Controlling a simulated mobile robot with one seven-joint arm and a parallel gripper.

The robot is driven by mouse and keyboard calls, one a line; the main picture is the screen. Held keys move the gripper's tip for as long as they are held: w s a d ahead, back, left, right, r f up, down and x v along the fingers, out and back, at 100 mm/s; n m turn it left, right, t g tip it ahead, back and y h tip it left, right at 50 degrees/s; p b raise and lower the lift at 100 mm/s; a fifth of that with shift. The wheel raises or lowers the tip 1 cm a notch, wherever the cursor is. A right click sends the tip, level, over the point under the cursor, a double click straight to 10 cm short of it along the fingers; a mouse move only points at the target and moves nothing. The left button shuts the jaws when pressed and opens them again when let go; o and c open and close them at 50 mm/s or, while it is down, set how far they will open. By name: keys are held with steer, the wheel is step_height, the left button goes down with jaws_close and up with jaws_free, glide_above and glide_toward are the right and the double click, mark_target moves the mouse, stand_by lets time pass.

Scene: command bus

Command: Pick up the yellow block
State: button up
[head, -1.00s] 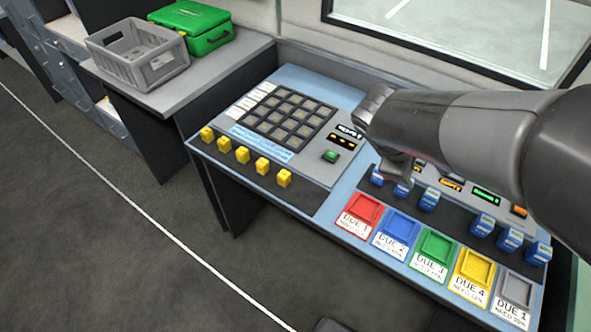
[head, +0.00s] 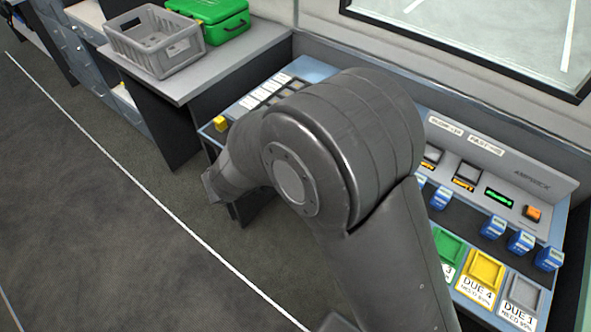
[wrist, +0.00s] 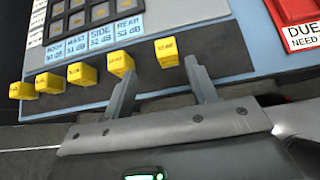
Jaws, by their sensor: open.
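Several yellow blocks stand in a row on a dark strip along the console's front edge. In the wrist view the rightmost yellow block (wrist: 167,52) is beyond my gripper (wrist: 160,68), roughly between its two fingers. My gripper is open and empty. Its left finger is close to the neighbouring yellow block (wrist: 120,64); whether they touch I cannot tell. Other yellow blocks (wrist: 50,84) are further left. In the head view only one yellow block (head: 220,124) shows clearly; my arm hides the others, and my gripper's fingers are not visible there.
A button grid (wrist: 90,12) lies behind the blocks. A red tray (wrist: 295,10) is at the wrist view's upper right. In the head view, green (head: 449,250) and yellow (head: 486,270) trays and blue blocks (head: 521,242) are to the right; a grey crate (head: 152,42) is upper left.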

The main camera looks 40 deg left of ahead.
steer(key=x, duration=0.4)
steer(key=shift+d+x, duration=0.25)
steer(key=shift+x, duration=1.1)
steer(key=shift+d+x, duration=0.2)
steer(key=shift+x, duration=1.2)
steer(key=shift+r, duration=0.15)
steer(key=shift+c, duration=0.5)
steer(key=c, duration=1)
steer(key=shift+r, duration=0.1)
